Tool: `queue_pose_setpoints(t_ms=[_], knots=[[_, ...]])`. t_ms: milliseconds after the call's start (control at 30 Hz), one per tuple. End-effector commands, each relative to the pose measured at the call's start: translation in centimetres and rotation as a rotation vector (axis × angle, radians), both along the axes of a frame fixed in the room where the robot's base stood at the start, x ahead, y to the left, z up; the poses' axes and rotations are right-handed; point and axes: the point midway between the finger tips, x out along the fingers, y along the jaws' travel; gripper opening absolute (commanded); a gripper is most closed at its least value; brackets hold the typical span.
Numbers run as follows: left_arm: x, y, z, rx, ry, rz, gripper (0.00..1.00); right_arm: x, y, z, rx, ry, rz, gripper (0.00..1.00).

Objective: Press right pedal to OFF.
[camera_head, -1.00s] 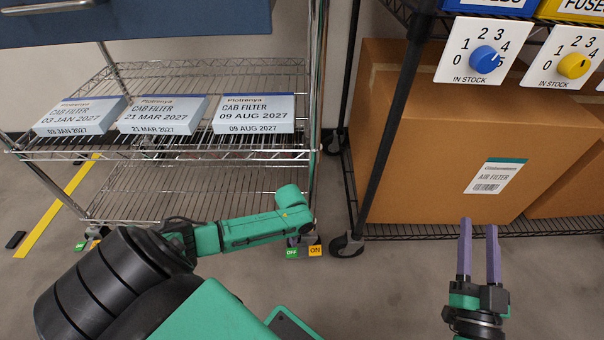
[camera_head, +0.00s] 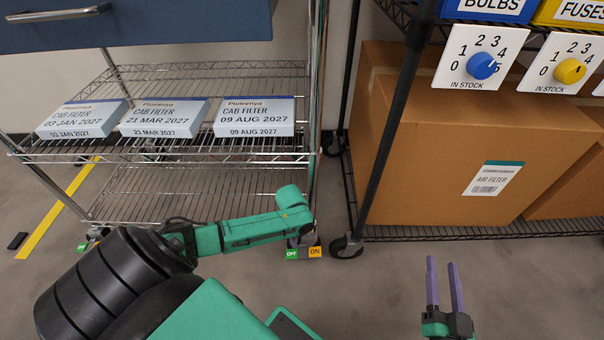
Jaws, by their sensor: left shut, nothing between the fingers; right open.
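The right pedal (camera_head: 303,253) sits low at the front right foot of the wire cart, with a green OFF half (camera_head: 292,254) on the left and a yellow ON half (camera_head: 315,252) on the right. My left arm reaches in from the left, and its green end link hangs just above and behind this pedal. The fingers of my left gripper do not show; contact with the pedal cannot be told. My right gripper (camera_head: 444,284) is open and empty, its two purple fingers pointing up over bare floor at the lower right.
The wire cart (camera_head: 200,147) carries several cab filter boxes. A second, partly hidden pedal (camera_head: 97,234) is at its left foot. A black rack (camera_head: 490,230) at right holds large cartons (camera_head: 440,150). Clear floor lies between my arms.

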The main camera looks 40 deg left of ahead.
Motion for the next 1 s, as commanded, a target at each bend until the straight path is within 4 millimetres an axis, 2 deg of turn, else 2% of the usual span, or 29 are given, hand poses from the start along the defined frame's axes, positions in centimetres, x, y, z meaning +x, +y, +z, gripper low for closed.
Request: queue_pose_setpoints(t_ms=[500, 1000], knots=[[0.0, 0.0, 0.5, 0.000, 0.000, 0.000, 0.00, -2.9, 0.3, -4.9, -0.023, 0.154, 0.024, 0.50], [0.0, 0.0, 2.0, 0.000, 0.000, 0.000, 0.00, -6.5, 0.6, -8.0, -0.057, 0.324, 0.060, 0.50]])
